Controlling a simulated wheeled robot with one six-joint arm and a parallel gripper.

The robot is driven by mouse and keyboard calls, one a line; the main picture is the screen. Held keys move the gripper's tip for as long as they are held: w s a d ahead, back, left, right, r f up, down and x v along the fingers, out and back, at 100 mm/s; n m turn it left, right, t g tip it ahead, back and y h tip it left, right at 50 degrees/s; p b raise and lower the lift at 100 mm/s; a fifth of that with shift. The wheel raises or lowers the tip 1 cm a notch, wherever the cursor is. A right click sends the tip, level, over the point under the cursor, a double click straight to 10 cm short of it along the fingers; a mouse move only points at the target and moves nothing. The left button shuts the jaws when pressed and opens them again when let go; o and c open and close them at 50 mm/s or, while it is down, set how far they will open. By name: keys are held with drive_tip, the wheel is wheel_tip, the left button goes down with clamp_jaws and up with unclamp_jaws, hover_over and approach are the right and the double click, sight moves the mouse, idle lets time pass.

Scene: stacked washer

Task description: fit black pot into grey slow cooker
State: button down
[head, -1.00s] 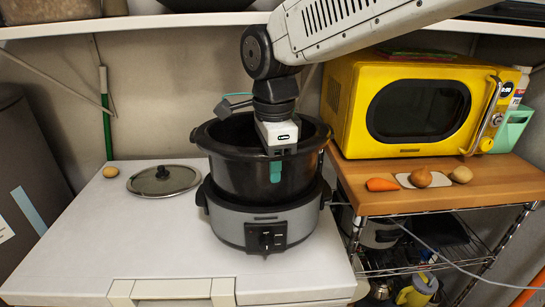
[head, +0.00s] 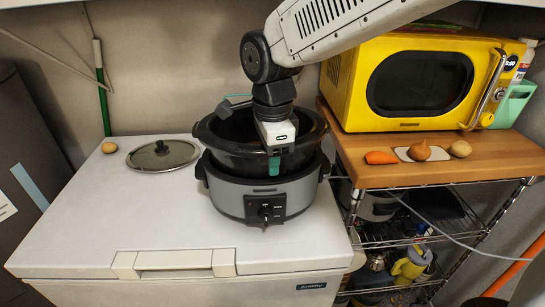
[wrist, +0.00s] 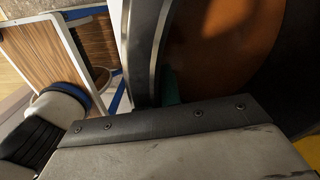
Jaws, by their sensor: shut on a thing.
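The black pot (head: 230,155) sits partly down inside the grey slow cooker (head: 233,197), its upper wall and rim still standing above the cooker's rim. It looks roughly level in the head view. My gripper (head: 274,160) is shut on the near wall of the black pot, with a teal fingertip showing on the outside. In the wrist view the pot's dark wall (wrist: 145,50) runs up from the gripper, and its brown-lit inside shows to the right. How deep the pot's base sits in the cooker is hidden.
The slow cooker stands on a white chest freezer lid (head: 110,220). A glass lid (head: 163,154) and a potato (head: 109,148) lie to the left. A yellow microwave (head: 420,85) and vegetables (head: 420,151) sit on the wooden shelf at right. The lid's front left is clear.

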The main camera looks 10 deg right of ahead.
drive_tip(key=shift+f, duration=0.25)
drive_tip(key=c, duration=1.6)
unclamp_jaws()
wheel_tip(320, 180, up, 13)
drive_tip(key=shift+r, duration=0.1)
drive_tip(key=s+d+f+n, duration=0.4)
drive_tip(key=s+d+n, duration=0.4)
drive_tip(key=s+d, duration=0.1)
drive_tip(key=s+d+f+n+t, duration=0.1)
drive_tip(key=s+d+f+n, duration=0.4)
drive_tip(key=s+d+n, duration=0.3)
drive_tip(key=s+d, duration=0.2)
drive_tip(key=d, duration=0.2)
drive_tip(key=shift+d, duration=0.3)
